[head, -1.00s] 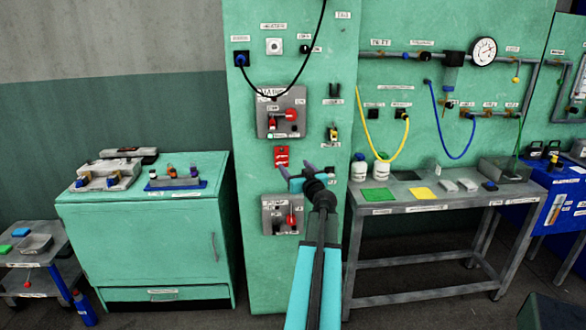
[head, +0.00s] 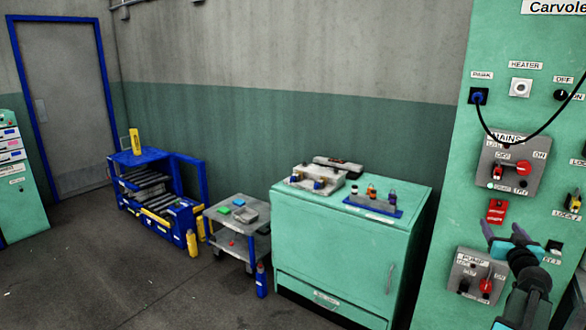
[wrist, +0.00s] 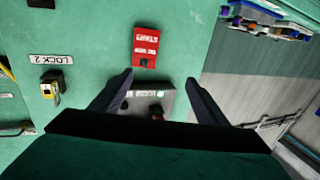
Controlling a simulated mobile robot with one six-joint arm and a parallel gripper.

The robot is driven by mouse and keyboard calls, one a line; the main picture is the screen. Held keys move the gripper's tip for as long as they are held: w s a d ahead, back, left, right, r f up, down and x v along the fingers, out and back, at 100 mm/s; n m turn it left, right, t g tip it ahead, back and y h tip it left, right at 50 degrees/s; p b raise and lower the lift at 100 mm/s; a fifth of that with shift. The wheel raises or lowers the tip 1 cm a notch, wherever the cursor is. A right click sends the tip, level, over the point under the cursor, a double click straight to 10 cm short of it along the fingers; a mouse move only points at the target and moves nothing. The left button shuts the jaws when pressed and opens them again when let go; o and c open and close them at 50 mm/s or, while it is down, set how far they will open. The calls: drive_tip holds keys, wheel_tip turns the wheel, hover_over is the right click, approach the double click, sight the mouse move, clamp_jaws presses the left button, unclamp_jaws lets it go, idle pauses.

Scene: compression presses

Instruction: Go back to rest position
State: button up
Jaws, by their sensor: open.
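My gripper (head: 503,236) is at the lower right of the head view, raised in front of the green panel (head: 468,130). Its two fingers are apart with nothing between them. The wrist view also shows my open gripper (wrist: 157,90), with the panel beyond it. The lower part of that box is hidden by my gripper. The PUMP box also shows in the head view (head: 466,284), left of my arm.
A green cabinet (head: 340,250) with trays on top stands left of the panel. A grey cart (head: 225,226) and a blue rack (head: 150,190) stand further left. A grey MAINS box (head: 515,165) and a black cable hang on the panel. The floor at front left is clear.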

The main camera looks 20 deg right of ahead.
drive_tip(key=w+a+f+n+y, duration=0.2)
drive_tip(key=w+a+f+y, duration=0.2)
drive_tip(key=w+a+f, duration=0.65)
drive_tip(key=w+a+f+n+y, duration=0.25)
drive_tip(key=w+a+f, duration=0.55)
drive_tip(key=w+a, duration=0.45)
drive_tip(key=a+f+n+g+y, duration=0.1)
drive_tip(key=a+f+n+y, duration=0.1)
drive_tip(key=a+f, duration=0.7)
drive_tip(key=a+f+n+g+y, duration=0.1)
drive_tip(key=a+f+y, duration=0.3)
drive_tip(key=a, duration=0.8)
drive_tip(key=a+f+n+g+y, duration=0.1)
drive_tip(key=a+f+n+g, duration=0.1)
drive_tip(key=a+f, duration=0.75)
drive_tip(key=s+a+f+n+g+y, duration=0.1)
drive_tip(key=s+a+f+g, duration=0.3)
drive_tip(key=s+a+f, duration=0.55)
drive_tip(key=s+a+f+n+g+y, duration=0.2)
drive_tip(key=s+a+f+g, duration=0.35)
drive_tip(key=s+a, duration=0.75)
drive_tip(key=s+a+f+g+h, duration=0.25)
drive_tip(key=s+f, duration=0.35)
drive_tip(key=s, duration=0.4)
drive_tip(key=s+d+r+m+g+h, duration=0.1)
drive_tip(key=s+d+m+g+h, duration=0.2)
drive_tip(key=s+d, duration=0.4)
drive_tip(key=shift+s+m+g, duration=0.5)
drive_tip(key=shift+s+m, duration=0.55)
drive_tip(key=shift+s, duration=0.55)
